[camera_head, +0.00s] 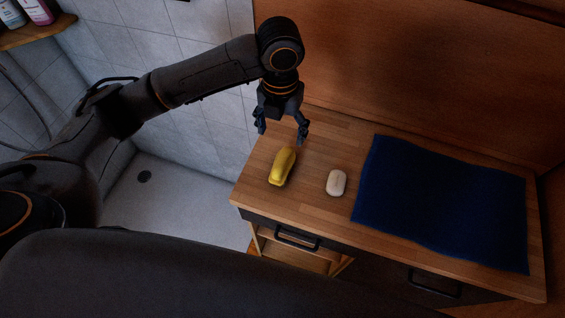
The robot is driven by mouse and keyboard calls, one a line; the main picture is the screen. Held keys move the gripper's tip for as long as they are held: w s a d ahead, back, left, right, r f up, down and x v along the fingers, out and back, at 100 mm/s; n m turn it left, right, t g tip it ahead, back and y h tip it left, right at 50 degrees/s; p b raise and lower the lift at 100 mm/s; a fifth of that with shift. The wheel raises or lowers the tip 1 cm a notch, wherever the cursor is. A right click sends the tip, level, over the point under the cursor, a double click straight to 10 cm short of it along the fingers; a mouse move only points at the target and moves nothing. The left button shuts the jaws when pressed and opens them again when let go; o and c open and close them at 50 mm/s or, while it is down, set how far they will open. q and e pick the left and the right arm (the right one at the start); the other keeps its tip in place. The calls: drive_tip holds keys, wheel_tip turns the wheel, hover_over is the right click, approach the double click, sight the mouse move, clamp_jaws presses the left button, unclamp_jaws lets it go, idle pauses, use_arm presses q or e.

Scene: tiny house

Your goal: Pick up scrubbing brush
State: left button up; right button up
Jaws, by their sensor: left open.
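The scrubbing brush (282,167) appears to be the yellow, rounded, elongated thing lying on the wooden countertop, near its left end. Its bristles cannot be made out. My left gripper (281,134) is open and points down over the back left of the countertop. In the picture its fingers are just above the far end of the yellow brush, apart from it, with nothing between them. The exact height of the fingers over the counter is hard to tell. My right gripper is not in view.
A pale soap bar (336,183) lies right of the brush. A dark blue towel (442,205) covers much of the right side of the countertop (300,210). A wooden panel rises behind. Bottles (37,11) stand on a corner shelf (35,33) at the upper left.

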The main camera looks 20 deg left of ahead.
sight(282, 159)
use_arm(q)
wheel_tip(282, 159, down, 7)
drive_tip(key=shift+r+p, duration=0.1)
drive_tip(key=shift+p, duration=0.35)
drive_tip(key=shift+s+d+f+p, duration=0.15)
drive_tip(key=shift+f+p, duration=0.2)
drive_tip(key=shift+f, duration=0.3)
wheel_tip(282, 159, down, 4)
drive_tip(key=shift+s+r+p, duration=0.1)
drive_tip(key=shift+r+p, duration=0.1)
drive_tip(key=shift+p, duration=0.45)
drive_tip(key=shift+f, duration=0.4)
drive_tip(key=shift+c, duration=0.2)
drive_tip(key=c, duration=1.3)
drive_tip(key=shift+o, duration=0.2)
drive_tip(key=shift+r, duration=0.1)
